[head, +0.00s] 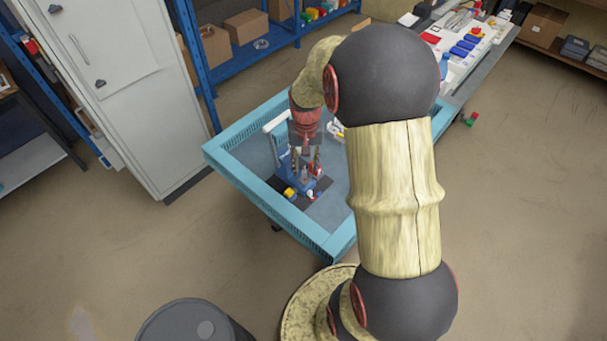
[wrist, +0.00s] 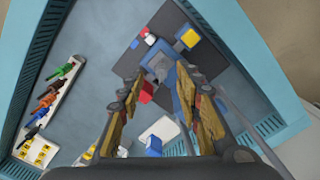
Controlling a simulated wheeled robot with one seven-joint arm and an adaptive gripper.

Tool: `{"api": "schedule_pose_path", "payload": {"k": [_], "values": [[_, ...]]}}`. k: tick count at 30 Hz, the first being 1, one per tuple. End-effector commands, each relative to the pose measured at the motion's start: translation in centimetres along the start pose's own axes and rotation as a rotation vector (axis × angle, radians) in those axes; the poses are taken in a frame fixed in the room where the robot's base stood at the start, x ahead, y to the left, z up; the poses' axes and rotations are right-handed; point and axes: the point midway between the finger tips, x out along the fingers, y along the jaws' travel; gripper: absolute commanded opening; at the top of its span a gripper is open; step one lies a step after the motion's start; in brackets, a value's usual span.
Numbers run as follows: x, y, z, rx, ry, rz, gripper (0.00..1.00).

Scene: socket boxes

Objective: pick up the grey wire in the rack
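My gripper (head: 305,163) points down over the light-blue cart, and its fingers stand apart with nothing seen held between them in the wrist view (wrist: 161,76). Below the fingers is a blue fixture with a grey block (wrist: 160,67) on a dark mat. A white rack (wrist: 62,100) lies at the left in the wrist view, well away from the fingers. It holds several small plugs or wires, among them green (wrist: 66,70), orange and dark ones. I cannot tell which of these is the grey wire. In the head view my arm hides part of the cart.
The cart has a raised rim (head: 238,178). Yellow-and-blue (wrist: 188,38) and red-and-white pieces lie around the fixture. A white-and-blue piece (wrist: 153,145) lies near the gripper's base. A white cabinet (head: 130,90), blue shelving and a cluttered bench (head: 470,75) stand around the cart.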

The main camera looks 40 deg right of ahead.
Motion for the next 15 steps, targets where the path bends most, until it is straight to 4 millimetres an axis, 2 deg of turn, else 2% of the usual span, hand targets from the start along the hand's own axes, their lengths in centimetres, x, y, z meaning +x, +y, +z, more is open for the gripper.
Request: {"api": "schedule_pose_path", "payload": {"k": [1,6,15], "values": [[1.1,-0.1,0.2,-0.001,-0.004,0.001,0.34],[3.4,-0.2,0.3,0.000,-0.003,0.001,0.34],[3.7,-0.2,0.2,-0.001,-0.001,0.000,0.33]]}}
